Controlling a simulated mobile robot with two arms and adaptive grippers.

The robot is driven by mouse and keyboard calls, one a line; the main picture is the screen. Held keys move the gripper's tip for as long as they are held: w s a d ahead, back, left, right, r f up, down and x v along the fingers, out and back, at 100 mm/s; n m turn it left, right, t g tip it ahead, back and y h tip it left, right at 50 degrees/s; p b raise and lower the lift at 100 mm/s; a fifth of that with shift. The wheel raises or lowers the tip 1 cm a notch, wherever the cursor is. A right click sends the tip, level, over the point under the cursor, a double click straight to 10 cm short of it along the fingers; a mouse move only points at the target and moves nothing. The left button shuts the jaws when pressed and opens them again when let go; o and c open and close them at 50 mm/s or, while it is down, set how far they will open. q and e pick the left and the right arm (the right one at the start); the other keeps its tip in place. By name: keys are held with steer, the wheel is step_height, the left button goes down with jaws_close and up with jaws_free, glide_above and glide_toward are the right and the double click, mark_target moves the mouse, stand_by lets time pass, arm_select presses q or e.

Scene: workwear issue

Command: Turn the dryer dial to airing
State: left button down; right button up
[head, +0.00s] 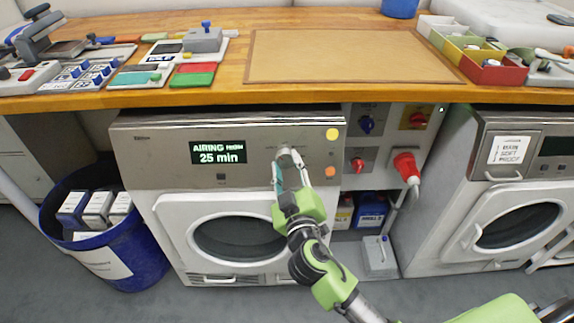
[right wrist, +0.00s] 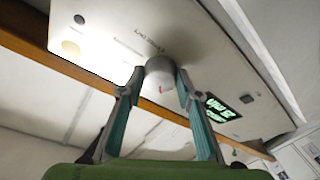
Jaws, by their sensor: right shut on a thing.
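The dryer (head: 150,160) stands under the wooden worktop, with a grey front panel above a round door. Its display (head: 218,153) reads "AIRING" and "25 min". The dial (head: 287,155) is a light grey knob right of the display, partly hidden by my gripper. My right gripper (head: 291,160) is at the dial. In the right wrist view the two fingers of the right gripper (right wrist: 158,92) are shut on the dial (right wrist: 160,72), one on each side. A small red mark shows on the dial. My left gripper is not in view.
A yellow round button (head: 332,134) and an orange one (head: 330,171) sit right of the dial. A red plug (head: 406,166) sticks out from the socket panel. A blue bin (head: 105,245) stands left; a second machine (head: 520,200) stands right.

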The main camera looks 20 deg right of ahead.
steer(key=shift+r, duration=0.1)
steer(key=o, duration=1.1)
steer(key=shift+s, duration=0.35)
steer(key=s+a, duration=0.1)
steer(key=s, duration=1)
steer(key=shift+a, duration=0.35)
steer(key=shift+s, duration=0.1)
